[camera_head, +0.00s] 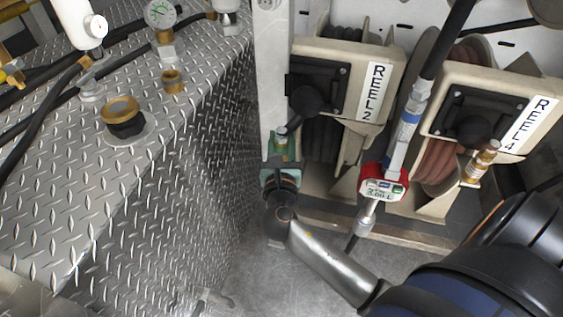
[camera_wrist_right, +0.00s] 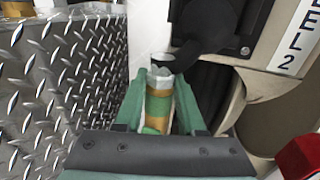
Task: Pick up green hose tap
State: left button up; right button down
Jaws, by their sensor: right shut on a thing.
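The green hose tap (camera_wrist_right: 158,104) is a small upright fitting with a pale grey top, brass parts and a green band. In the right wrist view it stands between the two green fingers of my right gripper (camera_wrist_right: 160,88), which is shut on it. In the head view my right gripper (camera_head: 280,160) is below the REEL 2 housing, beside the metal cabinet. There the tap (camera_head: 282,135) is small and partly hidden by the fingers. I cannot tell whether it is lifted from its place. My left gripper is not in view.
The REEL 2 housing (camera_head: 343,62) and its black bracket are close above the tap. The REEL 4 housing (camera_head: 490,92) is further right, with a brass fitting (camera_head: 483,160). A red digital meter (camera_head: 384,184) hangs between them. The diamond-plate cabinet (camera_head: 90,205) is close on the left.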

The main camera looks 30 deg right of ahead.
jog(key=shift+r, duration=0.15)
dwell(0.7)
jog(key=shift+r, duration=0.25)
notch_tip(320, 180, up, 9)
jog(key=p, duration=0.4)
jog(key=shift+f, duration=0.15)
jog(key=shift+r, duration=0.35)
